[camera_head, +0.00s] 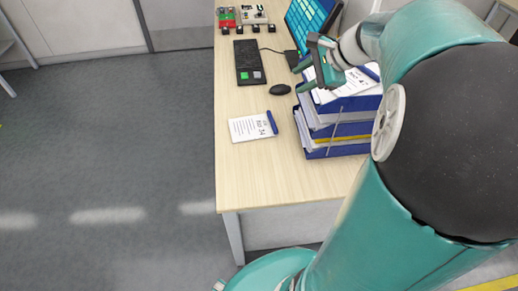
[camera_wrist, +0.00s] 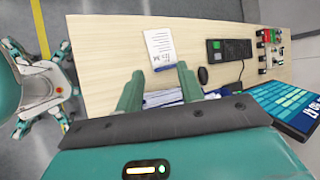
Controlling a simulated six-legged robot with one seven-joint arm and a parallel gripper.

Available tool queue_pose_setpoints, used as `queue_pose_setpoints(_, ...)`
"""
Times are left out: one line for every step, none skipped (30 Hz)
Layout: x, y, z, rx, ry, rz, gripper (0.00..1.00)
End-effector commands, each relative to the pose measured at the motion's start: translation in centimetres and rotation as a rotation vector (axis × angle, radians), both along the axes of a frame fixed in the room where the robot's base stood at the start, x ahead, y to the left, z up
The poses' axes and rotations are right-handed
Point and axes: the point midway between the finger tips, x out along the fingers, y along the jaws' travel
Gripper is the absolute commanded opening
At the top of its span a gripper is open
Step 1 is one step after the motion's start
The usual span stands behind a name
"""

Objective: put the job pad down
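A white job pad with a blue edge (camera_head: 250,127) lies flat on the pale desk, left of the binder stack. It also shows in the wrist view (camera_wrist: 159,46), beyond my fingertips. A second white pad with a blue edge (camera_head: 350,84) lies on top of the stack, partly hidden by my gripper. My gripper (camera_head: 298,79) is over the left side of the stack. Its two green fingers are apart in the wrist view (camera_wrist: 159,70), with no held object visible between them. The exact gap between fingers and stack cannot be told.
The stack of blue binders (camera_head: 338,133) stands on the desk (camera_head: 250,180). A mouse (camera_head: 280,89), a black keypad (camera_head: 248,62) and a monitor (camera_head: 310,22) are farther back. The desk front and the strip around the lower pad are clear.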

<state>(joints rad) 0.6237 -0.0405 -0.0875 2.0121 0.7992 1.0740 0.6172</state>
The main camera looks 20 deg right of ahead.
Motion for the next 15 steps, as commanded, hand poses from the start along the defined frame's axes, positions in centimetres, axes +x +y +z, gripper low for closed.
queue_pose_setpoints(-1.0,3.5,0.5,-0.097,-0.008,0.124,0.38)
queue_pose_setpoints(-1.7,5.1,0.5,-0.154,-0.011,0.196,0.38)
queue_pose_setpoints(-2.7,7.2,0.5,-0.231,-0.016,0.291,0.38)
queue_pose_setpoints(-3.5,8.6,0.5,-0.289,-0.023,0.362,0.38)
queue_pose_setpoints(-4.3,9.9,0.4,-0.348,-0.031,0.433,0.38)
queue_pose_setpoints(-5.5,11.6,0.3,-0.426,-0.042,0.529,0.38)
queue_pose_setpoints(-6.4,12.7,0.2,-0.485,-0.052,0.600,0.38)
queue_pose_setpoints(-7.3,13.7,0.1,-0.545,-0.063,0.673,0.38)
queue_pose_setpoints(-8.5,15.0,-0.1,-0.624,-0.079,0.769,0.38)
queue_pose_setpoints(-9.5,15.8,-0.2,-0.685,-0.092,0.840,0.38)
queue_pose_setpoints(-10.3,16.6,-0.4,-0.745,-0.106,0.910,0.38)
queue_pose_setpoints(-11.5,17.4,-0.6,-0.823,-0.124,0.997,0.38)
queue_pose_setpoints(-12.2,17.9,-0.7,-0.878,-0.139,1.059,0.38)
queue_pose_setpoints(-12.9,18.3,-0.9,-0.931,-0.154,1.116,0.38)
queue_pose_setpoints(-13.7,18.8,-1.1,-0.994,-0.169,1.185,0.38)
